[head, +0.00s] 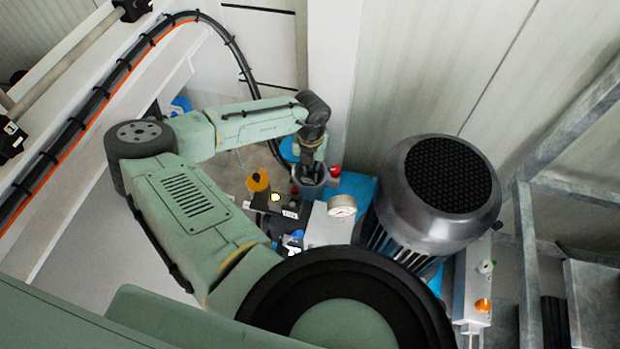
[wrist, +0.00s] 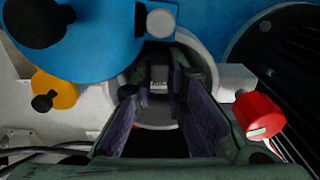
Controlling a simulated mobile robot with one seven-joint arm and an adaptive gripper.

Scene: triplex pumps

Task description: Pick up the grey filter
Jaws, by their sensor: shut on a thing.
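The grey filter (head: 309,186) is a round grey part low among the pump fittings in the head view, directly below my gripper (head: 313,160). In the wrist view my gripper (wrist: 158,88) reaches forward with its two purple-padded fingers on either side of the filter's middle. The filter's round grey rim (wrist: 204,62) shows around and behind the fingers. My gripper is shut on the filter, with a gap left between the pads. The fingers hide part of the filter, and its underside is not visible.
A large dark motor (head: 432,195) stands close on the right. A pressure gauge (head: 342,206), a red knob (wrist: 258,115) and a yellow cap (wrist: 55,92) sit near the filter. A blue body (wrist: 90,45) crowds the gripper in the wrist view. A pale post (head: 333,70) rises behind.

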